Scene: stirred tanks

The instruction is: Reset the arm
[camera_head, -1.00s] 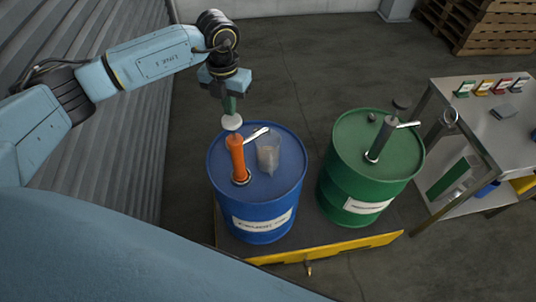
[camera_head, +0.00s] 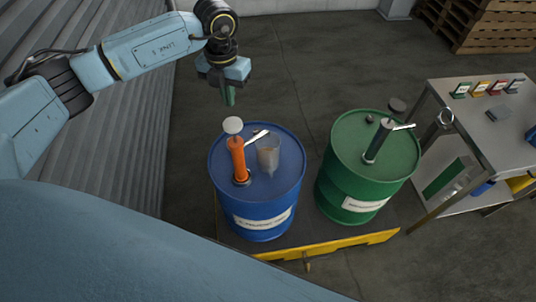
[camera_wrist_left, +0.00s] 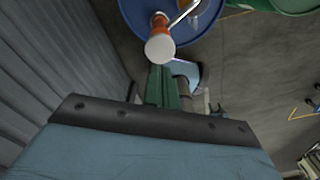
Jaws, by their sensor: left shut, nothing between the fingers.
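My left gripper (camera_head: 229,97) is shut and empty, hanging in the air above and behind the blue drum in the head view. Its green fingers also show in the left wrist view (camera_wrist_left: 163,88). An orange hand pump (camera_head: 237,158) with a pale round knob (camera_head: 233,125) stands upright on the blue drum (camera_head: 262,212). The fingers are apart from the knob. The knob also shows just beyond the fingertips in the left wrist view (camera_wrist_left: 160,48). My right gripper is not in view.
A green drum (camera_head: 345,180) with a dark pump (camera_head: 378,142) stands to the right. Both drums stand on a yellow-edged pallet (camera_head: 335,246). A metal table (camera_head: 480,120) is at the right, a corrugated wall (camera_head: 110,140) at the left.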

